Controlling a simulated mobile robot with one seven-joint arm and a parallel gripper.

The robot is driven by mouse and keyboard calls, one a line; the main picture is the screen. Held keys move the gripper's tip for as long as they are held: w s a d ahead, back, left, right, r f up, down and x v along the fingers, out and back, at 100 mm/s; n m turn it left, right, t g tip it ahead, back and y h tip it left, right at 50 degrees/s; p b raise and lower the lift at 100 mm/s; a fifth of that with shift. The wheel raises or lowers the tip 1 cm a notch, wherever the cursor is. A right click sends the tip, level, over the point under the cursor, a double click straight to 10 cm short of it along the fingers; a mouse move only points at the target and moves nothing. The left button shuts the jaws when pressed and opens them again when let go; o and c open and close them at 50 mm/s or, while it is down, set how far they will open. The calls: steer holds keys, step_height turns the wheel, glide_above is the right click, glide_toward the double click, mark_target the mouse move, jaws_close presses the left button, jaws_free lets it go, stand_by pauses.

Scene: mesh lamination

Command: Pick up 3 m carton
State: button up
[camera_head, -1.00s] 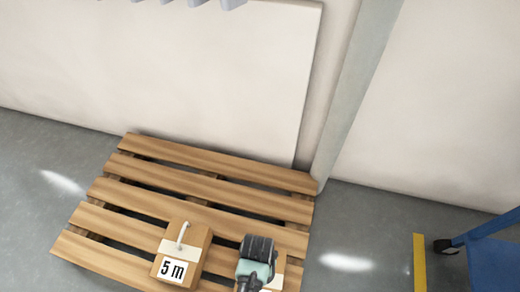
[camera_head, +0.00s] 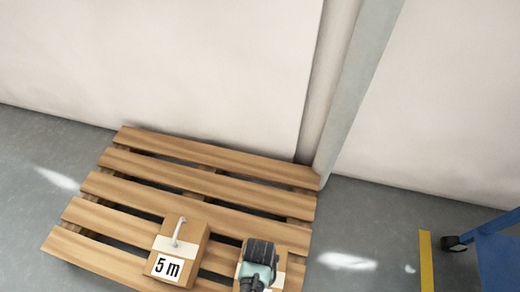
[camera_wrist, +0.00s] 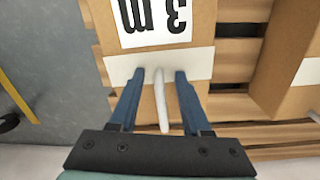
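The 3 m carton is a brown box with a white "3 m" label, upside down in the wrist view (camera_wrist: 200,25). A pale band crosses it, and a white handle (camera_wrist: 161,100) stands up from the band. My gripper (camera_wrist: 159,80) is open, with one blue finger on each side of the handle and gaps between. In the head view the 3 m carton (camera_head: 270,230) sits on the pallet's front right, mostly hidden behind my gripper. The 5 m carton (camera_head: 194,234) stands to its left, with its own white handle.
The wooden pallet (camera_head: 205,185) has bare slats behind the cartons. A wall and a grey post (camera_head: 357,90) rise behind it. At right are a yellow floor line (camera_head: 427,265) and a blue cart (camera_head: 495,250). The 5 m carton is close at right in the wrist view.

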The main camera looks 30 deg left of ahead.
jaws_close()
stand_by(1.2)
